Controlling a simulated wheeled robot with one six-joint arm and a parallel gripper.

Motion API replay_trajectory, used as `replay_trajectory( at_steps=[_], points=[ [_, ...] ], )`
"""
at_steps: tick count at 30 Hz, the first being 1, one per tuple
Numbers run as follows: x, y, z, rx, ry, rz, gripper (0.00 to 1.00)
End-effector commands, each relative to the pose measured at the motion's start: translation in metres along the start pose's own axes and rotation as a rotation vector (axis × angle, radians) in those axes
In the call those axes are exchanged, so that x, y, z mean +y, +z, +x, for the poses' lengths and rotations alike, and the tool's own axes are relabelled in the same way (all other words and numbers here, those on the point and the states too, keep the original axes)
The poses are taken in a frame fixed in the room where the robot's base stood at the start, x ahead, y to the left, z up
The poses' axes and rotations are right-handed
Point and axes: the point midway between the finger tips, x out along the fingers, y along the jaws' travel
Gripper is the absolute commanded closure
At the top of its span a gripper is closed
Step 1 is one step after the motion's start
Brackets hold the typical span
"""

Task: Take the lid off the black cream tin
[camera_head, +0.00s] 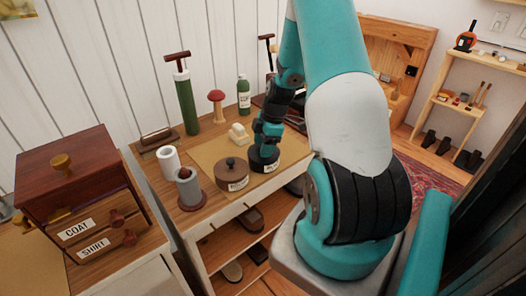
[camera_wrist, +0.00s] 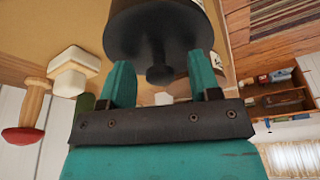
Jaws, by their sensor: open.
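The black cream tin (camera_head: 264,162) stands on a tan mat (camera_head: 207,155) on the bench, with a white label on its front. Its black lid with a round knob (camera_wrist: 160,75) fills the top middle of the wrist view. My gripper (camera_head: 264,143) is directly above the tin, pointing down. In the wrist view my gripper (camera_wrist: 160,80) has its two teal fingers apart, one on each side of the knob. I cannot tell whether either finger touches it. The lid appears seated on the tin.
A pale block-shaped object (camera_head: 238,134), a red mushroom-shaped tool (camera_head: 216,105) and a green bottle (camera_head: 244,95) stand behind. A grey cylinder (camera_head: 189,190) stands at front left.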

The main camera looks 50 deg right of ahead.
Motion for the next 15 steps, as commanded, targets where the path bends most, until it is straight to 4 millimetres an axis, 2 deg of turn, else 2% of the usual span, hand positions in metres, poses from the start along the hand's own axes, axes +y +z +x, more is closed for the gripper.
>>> replay_trajectory(
  at_steps=[1,2,8,9,15],
  points=[
    [0.0,0.0001,-0.0001,0.0,0.0,0.0,0.43],
    [0.0,0.0001,-0.0001,0.0,0.0,0.0,0.48],
    [0.0,0.0002,-0.0003,0.0,0.0,0.0,0.94],
    [0.0,0.0002,-0.0003,0.0,0.0,0.0,0.96],
    [0.0001,0.0001,-0.0005,0.0,0.0,0.0,0.96]
  ],
)
